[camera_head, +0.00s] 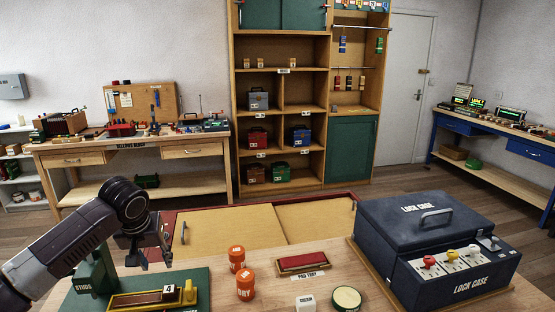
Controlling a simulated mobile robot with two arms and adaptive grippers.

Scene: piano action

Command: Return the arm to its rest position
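My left arm (60,255) comes in from the left edge and bends at a dark rounded joint. My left gripper (150,257) hangs fingers-down over the back left of the near table, behind the tray with the red and yellow piece. Its fingers look spread, with nothing seen between them. A green block labelled STUDS (95,277) stands left of it, partly hidden by the arm. My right gripper is not in view.
A low red-edged cabinet (230,230) stands behind.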

